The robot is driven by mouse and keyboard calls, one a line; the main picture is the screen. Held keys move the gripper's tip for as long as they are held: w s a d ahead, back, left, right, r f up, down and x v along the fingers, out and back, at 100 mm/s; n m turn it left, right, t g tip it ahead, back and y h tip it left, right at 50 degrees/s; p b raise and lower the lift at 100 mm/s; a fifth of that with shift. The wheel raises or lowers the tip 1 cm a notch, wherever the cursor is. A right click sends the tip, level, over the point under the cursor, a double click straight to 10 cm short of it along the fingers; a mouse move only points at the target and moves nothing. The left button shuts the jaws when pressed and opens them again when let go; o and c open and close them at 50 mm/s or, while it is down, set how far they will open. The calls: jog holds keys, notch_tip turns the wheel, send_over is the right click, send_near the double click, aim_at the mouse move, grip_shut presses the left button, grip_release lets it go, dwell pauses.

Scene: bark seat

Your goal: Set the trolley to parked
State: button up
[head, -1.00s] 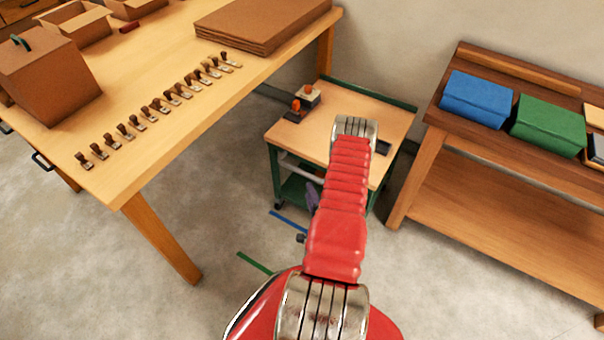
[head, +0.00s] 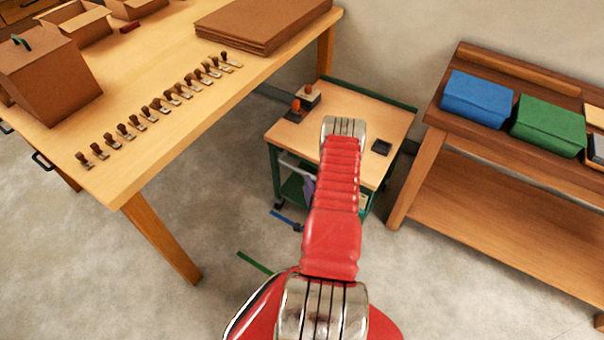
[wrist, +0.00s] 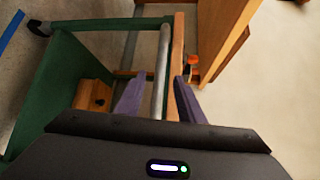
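The trolley (head: 350,105) has a pale wooden top, a green frame and small dark castors. It stands between the large table and the side bench. In the wrist view its green frame (wrist: 85,27), a grey metal bar (wrist: 161,75) and the wooden top's edge (wrist: 177,60) show close up. My gripper (wrist: 159,98) is open, its two purple fingers apart. In the picture the bar and wooden edge lie between the fingers; I cannot tell whether they touch. In the head view my arm covers part of the trolley, and only a bit of purple finger shows.
A blue floor strip (head: 283,219) lies by the trolley's near castor and a green strip (head: 254,263) nearer me. The large table (head: 150,170) carries several stamps and boxes. The bench (head: 432,150) stands right, with blue and green boxes.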

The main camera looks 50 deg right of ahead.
aim_at(302, 173)
jog(key=x, duration=0.8)
jog(key=shift+w+d+f, duration=0.1)
jog(key=shift+d, duration=0.05)
jog(key=shift+c, duration=0.7)
jog(key=c, duration=0.7)
grip_shut()
jog(key=shift+a, duration=0.2)
jog(key=shift+d, duration=0.15)
